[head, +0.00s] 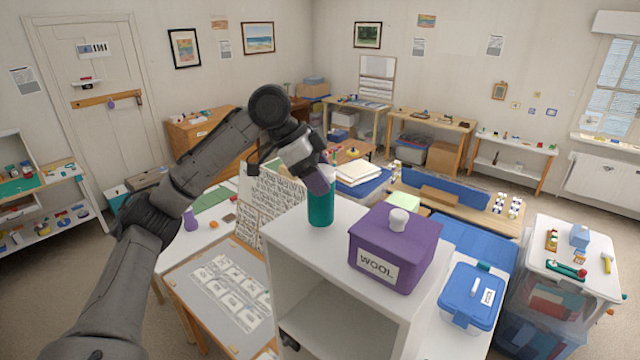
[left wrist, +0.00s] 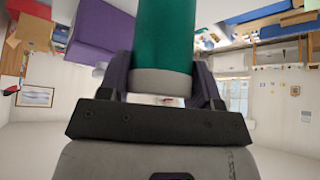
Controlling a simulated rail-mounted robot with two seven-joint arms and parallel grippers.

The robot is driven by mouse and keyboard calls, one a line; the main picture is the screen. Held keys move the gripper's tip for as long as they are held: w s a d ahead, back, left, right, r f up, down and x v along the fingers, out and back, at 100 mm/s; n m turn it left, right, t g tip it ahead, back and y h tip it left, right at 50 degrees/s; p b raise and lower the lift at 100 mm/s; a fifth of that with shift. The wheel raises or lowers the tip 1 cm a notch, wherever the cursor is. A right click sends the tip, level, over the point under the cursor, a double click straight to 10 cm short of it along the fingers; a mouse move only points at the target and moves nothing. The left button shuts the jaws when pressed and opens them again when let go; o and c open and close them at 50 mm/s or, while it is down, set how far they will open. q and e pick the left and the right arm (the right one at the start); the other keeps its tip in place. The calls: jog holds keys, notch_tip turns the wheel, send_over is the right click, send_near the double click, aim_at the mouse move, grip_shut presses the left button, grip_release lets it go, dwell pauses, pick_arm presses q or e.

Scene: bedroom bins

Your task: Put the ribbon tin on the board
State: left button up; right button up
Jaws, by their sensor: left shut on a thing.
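A teal cylinder (head: 321,207), which I take for the ribbon tin, is upright over the near left part of the white cabinet top (head: 290,232). I cannot tell whether its base touches that top. My left gripper (head: 320,180) is shut on its upper end from above. In the left wrist view the teal tin (left wrist: 165,35) with its pale grey end sits between the two purple-grey fingers (left wrist: 162,84). A grey board (head: 191,283) with white cards lies on a table to the left of the cabinet; I cannot tell whether it is the task's board. My right gripper is out of view.
A purple box labelled WOOL (head: 396,247) stands right of the tin on the same cabinet. A blue-lidded box (head: 470,294) stands farther right. A standing patterned panel (head: 272,213) is close behind my left arm.

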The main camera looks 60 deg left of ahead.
pick_arm(q)
jog(key=shift+f, duration=0.7)
jog(key=shift+f, duration=0.2)
jog(key=o, duration=1)
jog(key=shift+r, duration=0.1)
jog(key=shift+r, duration=0.2)
jog(key=p+v, duration=0.1)
jog(key=v, duration=1.1)
jog(key=shift+f, duration=0.1)
